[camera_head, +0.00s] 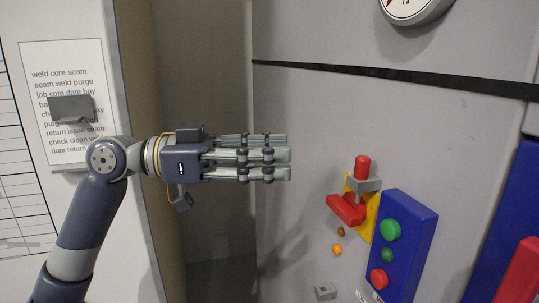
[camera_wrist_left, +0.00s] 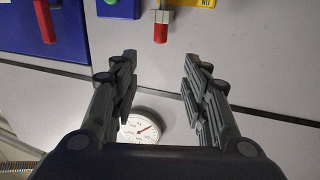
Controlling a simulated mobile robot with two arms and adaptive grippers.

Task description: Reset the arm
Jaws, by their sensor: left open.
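My left gripper (camera_head: 288,158) reaches in from the left, pointing right, in front of the grey cabinet. It is open and empty, with a clear gap between its fingers in the left wrist view (camera_wrist_left: 157,68). It is apart from the cabinet controls. My right gripper is not in view.
Right of the gripper, a red-and-grey lever (camera_head: 362,166) sits on a yellow plate (camera_head: 365,228), beside a blue button box (camera_head: 412,225) with green and red buttons. A red handle (camera_head: 519,268) is at far right. A gauge (camera_head: 418,8) is above. A text sheet (camera_head: 65,62) hangs left.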

